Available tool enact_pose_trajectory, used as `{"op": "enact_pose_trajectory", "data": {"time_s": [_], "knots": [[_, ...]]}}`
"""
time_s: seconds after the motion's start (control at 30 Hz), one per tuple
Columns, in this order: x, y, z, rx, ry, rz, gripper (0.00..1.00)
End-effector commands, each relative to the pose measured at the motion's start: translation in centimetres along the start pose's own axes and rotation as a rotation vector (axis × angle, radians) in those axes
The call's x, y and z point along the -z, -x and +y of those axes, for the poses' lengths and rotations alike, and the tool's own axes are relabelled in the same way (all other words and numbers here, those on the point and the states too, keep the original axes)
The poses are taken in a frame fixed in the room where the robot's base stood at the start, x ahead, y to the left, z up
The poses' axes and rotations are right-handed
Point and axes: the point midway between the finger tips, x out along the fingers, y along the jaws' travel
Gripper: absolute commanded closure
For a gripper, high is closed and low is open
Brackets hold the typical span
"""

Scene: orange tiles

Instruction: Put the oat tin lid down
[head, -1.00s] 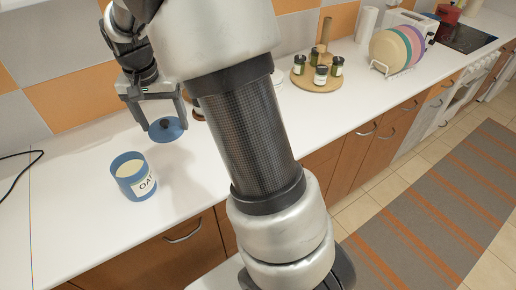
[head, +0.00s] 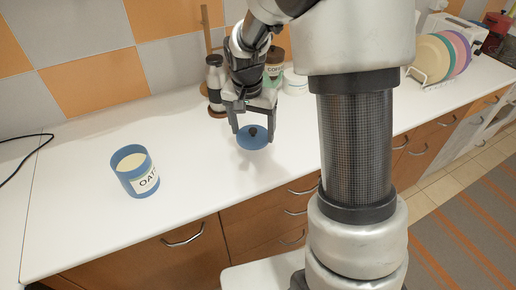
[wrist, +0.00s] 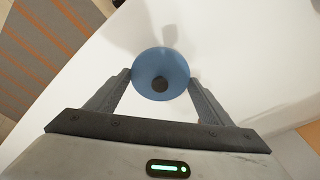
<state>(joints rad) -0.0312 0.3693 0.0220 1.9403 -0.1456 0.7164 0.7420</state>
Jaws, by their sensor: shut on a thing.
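The oat tin lid (head: 246,143) is a round blue disc with a dark knob. My gripper (head: 252,133) is shut on it and holds it over the white counter, right of the tin. The wrist view also shows the lid (wrist: 160,66) between my gripper's fingers (wrist: 160,84), knob facing the camera. The oat tin (head: 137,180) is blue with a white label and stands upright and open on the counter at the left. Pale contents show inside it. The exact height of the lid above the counter is hard to tell.
Behind my gripper stand a dark-lidded jar (head: 273,64), a white container (head: 295,82) and a bottle (head: 215,84). Coloured plates (head: 436,58) stand in a rack at the right. A black cable (head: 22,160) lies at the far left. The counter (head: 205,180) between tin and gripper is bare.

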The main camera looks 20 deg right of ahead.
Motion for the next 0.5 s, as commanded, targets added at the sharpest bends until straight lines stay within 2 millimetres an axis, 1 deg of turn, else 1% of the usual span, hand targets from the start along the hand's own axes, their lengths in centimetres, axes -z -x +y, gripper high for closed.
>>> {"op": "enact_pose_trajectory", "data": {"time_s": [0.03,0.1,0.27,0.5], "knots": [[-0.2,-1.1,0.1,-0.003,0.001,-0.003,0.47],[-0.3,-1.9,0.0,-0.001,0.0,-0.001,0.47],[-0.4,-3.1,0.0,-0.001,-0.001,0.0,0.47],[-0.9,-6.2,0.1,-0.002,0.0,-0.002,0.47]]}}
